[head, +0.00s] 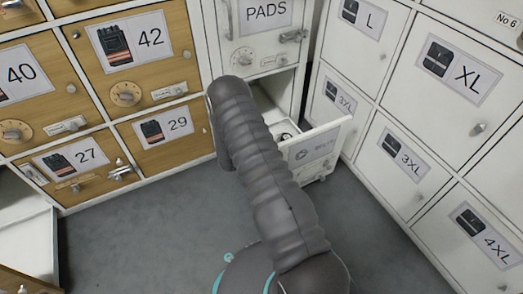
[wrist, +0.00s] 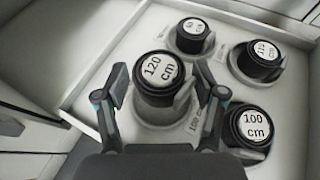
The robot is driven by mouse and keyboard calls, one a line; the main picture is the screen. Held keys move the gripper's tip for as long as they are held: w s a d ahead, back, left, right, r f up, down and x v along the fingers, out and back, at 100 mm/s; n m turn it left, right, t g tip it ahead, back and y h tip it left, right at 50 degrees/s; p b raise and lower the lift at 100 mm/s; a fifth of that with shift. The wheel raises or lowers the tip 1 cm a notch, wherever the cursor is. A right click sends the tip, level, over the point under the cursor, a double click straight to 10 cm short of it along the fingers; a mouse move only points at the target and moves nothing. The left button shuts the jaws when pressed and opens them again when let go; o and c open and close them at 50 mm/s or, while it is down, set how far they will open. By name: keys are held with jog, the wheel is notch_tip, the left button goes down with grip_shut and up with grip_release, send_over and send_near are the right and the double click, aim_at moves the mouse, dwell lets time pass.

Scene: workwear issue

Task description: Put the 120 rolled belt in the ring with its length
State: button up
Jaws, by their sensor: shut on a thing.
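The black rolled belt with the white "120 cm" label (wrist: 158,69) is between the two fingers of my gripper (wrist: 161,84) in the wrist view. My gripper is shut on it. A pale grey ring (wrist: 165,118) shows under and around its lower part; I cannot tell whether the belt is seated in it. A label reading about "100 cm" (wrist: 194,125) lies beside that ring, partly hidden. The open drawer marked "BELTS" (head: 318,147) shows in the head view, where my arm hides the gripper and the held belt.
The "100 cm" belt (wrist: 254,126) stands close to my right finger. Two more rolled belts, at the back (wrist: 192,36) and at the right (wrist: 262,55), sit in grey rings; their labels are hard to read. The drawer's walls (wrist: 103,52) enclose them. Lockers stand both sides.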

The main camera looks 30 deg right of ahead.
jog(key=shift+f+b, duration=0.3)
jog(key=shift+f, duration=1.7)
jog(key=shift+f, duration=0.2)
jog(key=o, duration=1.2)
